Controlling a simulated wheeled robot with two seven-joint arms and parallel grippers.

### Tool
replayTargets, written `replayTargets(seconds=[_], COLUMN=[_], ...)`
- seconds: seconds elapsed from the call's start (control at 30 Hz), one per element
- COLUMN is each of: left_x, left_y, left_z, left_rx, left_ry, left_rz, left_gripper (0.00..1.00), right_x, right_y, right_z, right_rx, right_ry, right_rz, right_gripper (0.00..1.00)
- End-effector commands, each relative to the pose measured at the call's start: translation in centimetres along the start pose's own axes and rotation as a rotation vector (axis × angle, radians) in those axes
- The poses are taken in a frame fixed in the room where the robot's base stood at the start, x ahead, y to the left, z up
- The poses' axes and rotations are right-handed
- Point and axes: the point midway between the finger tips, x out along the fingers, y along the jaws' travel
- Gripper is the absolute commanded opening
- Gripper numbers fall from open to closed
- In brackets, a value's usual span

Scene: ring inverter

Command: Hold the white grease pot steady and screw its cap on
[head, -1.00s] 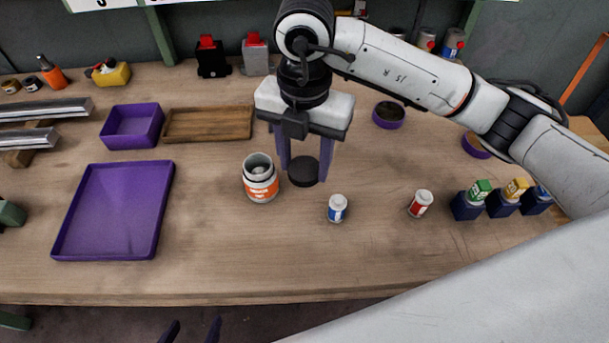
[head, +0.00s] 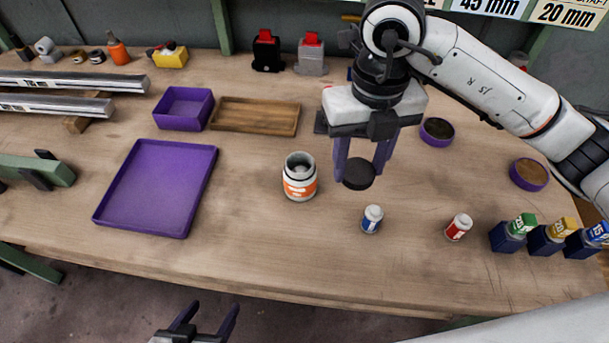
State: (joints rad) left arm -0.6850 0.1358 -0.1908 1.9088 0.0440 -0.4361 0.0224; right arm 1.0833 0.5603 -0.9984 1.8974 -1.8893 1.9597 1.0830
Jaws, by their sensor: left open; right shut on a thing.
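The white grease pot (head: 300,187) with an orange label stands upright and open-topped on the bench, left of my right gripper. My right gripper (head: 361,168) points down and is shut on a round black cap (head: 359,176). It holds the cap to the right of the pot, apart from it. My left gripper (head: 207,318) is open and empty at the bottom of the head view, in front of the bench's front edge and well away from the pot.
A small blue-labelled jar (head: 371,219) and a red-labelled jar (head: 458,227) stand right of the pot. A purple tray (head: 207,190), purple bin (head: 183,124) and wooden tray (head: 232,124) lie left. Blue boxes (head: 507,238) stand at the right. Bench in front of the pot is clear.

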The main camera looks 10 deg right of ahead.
Motion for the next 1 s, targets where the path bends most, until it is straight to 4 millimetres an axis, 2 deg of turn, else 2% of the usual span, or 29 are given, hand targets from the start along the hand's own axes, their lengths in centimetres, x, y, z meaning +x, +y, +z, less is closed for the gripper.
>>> replayTargets(seconds=[0.1, 0.8, 1.0], left_x=[0.0, 0.0, 0.0], left_y=[0.0, 0.0, 0.0], left_z=[0.0, 0.0, 0.0], left_rx=[0.0, 0.0, 0.0], left_ry=[0.0, 0.0, 0.0], left_rz=[0.0, 0.0, 0.0], left_gripper=[0.65, 0.65, 0.65], right_x=[-0.1, -0.5, -0.6], right_y=[-0.8, -4.5, -5.3], right_z=[-0.5, -3.5, -4.4], right_rx=[-0.317, -2.214, -2.699], right_ry=[-0.001, 0.0, 0.002], right_rz=[0.001, -0.001, 0.0], right_gripper=[0.24, 0.24, 0.24])
